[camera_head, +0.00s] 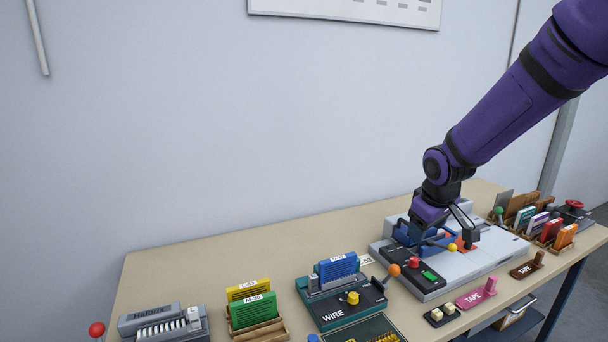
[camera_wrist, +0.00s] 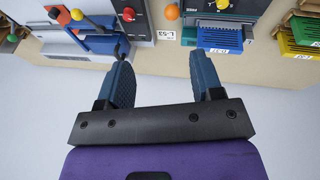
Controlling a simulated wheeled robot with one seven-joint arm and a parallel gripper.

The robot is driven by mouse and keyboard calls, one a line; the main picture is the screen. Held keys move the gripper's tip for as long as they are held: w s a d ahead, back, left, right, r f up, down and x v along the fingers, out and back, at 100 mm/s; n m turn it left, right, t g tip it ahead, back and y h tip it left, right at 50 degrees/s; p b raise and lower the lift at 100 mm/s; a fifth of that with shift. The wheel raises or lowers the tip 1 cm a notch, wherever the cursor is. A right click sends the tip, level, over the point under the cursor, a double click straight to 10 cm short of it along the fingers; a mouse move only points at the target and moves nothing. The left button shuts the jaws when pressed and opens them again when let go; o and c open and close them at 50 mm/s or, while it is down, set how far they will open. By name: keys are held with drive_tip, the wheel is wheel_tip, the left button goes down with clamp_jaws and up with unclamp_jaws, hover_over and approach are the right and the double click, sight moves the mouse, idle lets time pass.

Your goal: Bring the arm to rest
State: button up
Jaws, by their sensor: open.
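My gripper (camera_wrist: 163,66) is open in the wrist view, with its two dark blue fingers spread and nothing between them. Behind the gap lie the bench edge and the pale wall. In the head view my purple arm reaches down from the upper right, bent at the wrist. Its end is low over the large grey machine (camera_head: 490,264) on the bench. The fingers there are hard to tell from the machine's blue part, which shows in the wrist view (camera_wrist: 99,42).
The wire machine (camera_head: 341,309) holds blue cards. Green card (camera_head: 254,311) and yellow card stand in racks left of it. Orange knob (camera_head: 394,270), red knob (camera_head: 414,262) and yellow knob (camera_head: 452,247) stick up near my arm. Tape stamps (camera_head: 477,294) line the front. Space above the bench's left is clear.

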drive_tip(key=s+d+r+m, duration=0.2)
drive_tip(key=s+r+m, duration=0.1)
drive_tip(key=s+r, duration=0.9)
drive_tip(key=s+r+m+t, duration=0.1)
drive_tip(key=s+r+m, duration=0.1)
drive_tip(key=s, duration=1.5)
drive_tip(key=shift+r+m+y, duration=0.3)
drive_tip(key=shift+r, duration=0.35)
